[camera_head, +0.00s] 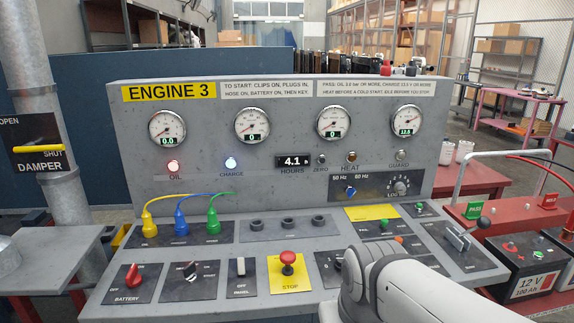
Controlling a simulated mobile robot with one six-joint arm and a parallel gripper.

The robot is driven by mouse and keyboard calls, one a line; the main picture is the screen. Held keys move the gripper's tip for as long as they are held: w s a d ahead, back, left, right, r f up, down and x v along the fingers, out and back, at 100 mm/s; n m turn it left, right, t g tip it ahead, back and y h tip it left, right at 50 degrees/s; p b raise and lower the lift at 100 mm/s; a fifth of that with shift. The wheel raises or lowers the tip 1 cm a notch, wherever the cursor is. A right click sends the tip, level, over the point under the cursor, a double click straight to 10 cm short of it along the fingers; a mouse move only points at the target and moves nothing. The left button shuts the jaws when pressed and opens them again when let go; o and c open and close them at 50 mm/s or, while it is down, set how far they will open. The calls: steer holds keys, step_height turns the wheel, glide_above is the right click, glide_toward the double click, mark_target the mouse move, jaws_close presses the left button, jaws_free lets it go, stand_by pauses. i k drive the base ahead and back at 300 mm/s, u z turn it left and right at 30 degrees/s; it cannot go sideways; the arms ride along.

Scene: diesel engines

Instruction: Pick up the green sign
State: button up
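The green sign (474,210) is a small plate with white lettering, probably "PASS". It stands on the red table at the right, beyond the right edge of the control panel. A similar red sign (548,201) stands to its right. A white link of my arm shows at the bottom, right of centre, in front of the panel. My gripper is not in view, so its state and its distance from the green sign are hidden.
The grey engine control panel (220,255) fills the middle, with knobs, plugs and a red stop button (288,259). A pale bent pipe (482,154) rises behind the green sign. A 12 V battery (522,265) sits below the signs. A grey shelf (45,259) is at left.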

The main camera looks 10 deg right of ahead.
mark_target(472, 210)
steer(key=z, duration=3.15)
steer(key=i, duration=1.45)
steer(key=u, duration=2.45)
